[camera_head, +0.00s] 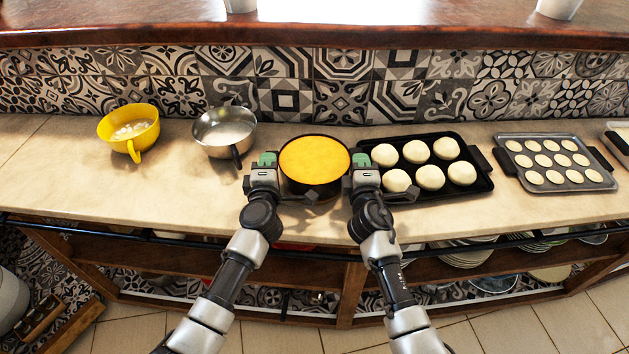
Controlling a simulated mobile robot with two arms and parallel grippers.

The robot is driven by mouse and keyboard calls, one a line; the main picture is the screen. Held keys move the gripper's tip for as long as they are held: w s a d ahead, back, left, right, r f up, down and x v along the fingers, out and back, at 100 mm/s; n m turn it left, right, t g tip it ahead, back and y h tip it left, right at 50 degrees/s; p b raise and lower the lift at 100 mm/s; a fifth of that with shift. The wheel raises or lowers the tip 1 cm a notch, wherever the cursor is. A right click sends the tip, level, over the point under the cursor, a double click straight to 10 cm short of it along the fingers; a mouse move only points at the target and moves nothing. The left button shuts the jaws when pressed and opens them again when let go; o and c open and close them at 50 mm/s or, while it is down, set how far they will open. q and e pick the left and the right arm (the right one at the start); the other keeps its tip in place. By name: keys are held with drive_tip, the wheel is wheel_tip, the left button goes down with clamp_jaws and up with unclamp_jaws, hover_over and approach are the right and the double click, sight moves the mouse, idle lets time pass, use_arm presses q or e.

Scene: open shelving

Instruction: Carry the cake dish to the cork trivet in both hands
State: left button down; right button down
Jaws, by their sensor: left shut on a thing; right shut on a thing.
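The cake dish (315,161) is a round dark pan filled with an orange-yellow cake, in the middle of the head view at the counter. My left gripper (267,170) is shut on the dish's left side. My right gripper (362,171) is shut on its right side. The dish looks level. I cannot tell whether its base touches the counter. The cork trivet is not visible; the dish or the arms may hide it.
A yellow bowl (129,128) and a metal pot (224,131) stand to the left. A dark tray of pale buns (468,190) is close to the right gripper. A tray of dough rounds (553,162) lies further right. The tiled wall (340,101) bounds the back.

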use_arm(q)
drive_tip(key=shift+f+b, duration=0.5)
drive_tip(key=shift+f, duration=0.1)
use_arm(e)
drive_tip(key=shift+f, duration=0.6)
use_arm(q)
drive_tip(key=c, duration=1.2)
unclamp_jaws()
drive_tip(key=shift+r, duration=0.15)
use_arm(e)
drive_tip(key=c, duration=1.2)
unclamp_jaws()
drive_tip(key=shift+r, duration=0.15)
use_arm(q)
drive_tip(key=s, duration=1.2)
drive_tip(key=shift+d, duration=0.15)
use_arm(e)
drive_tip(key=shift+s, duration=0.15)
drive_tip(key=s, duration=1.2)
drive_tip(key=shift+d, duration=0.15)
use_arm(q)
drive_tip(key=shift+s, duration=0.1)
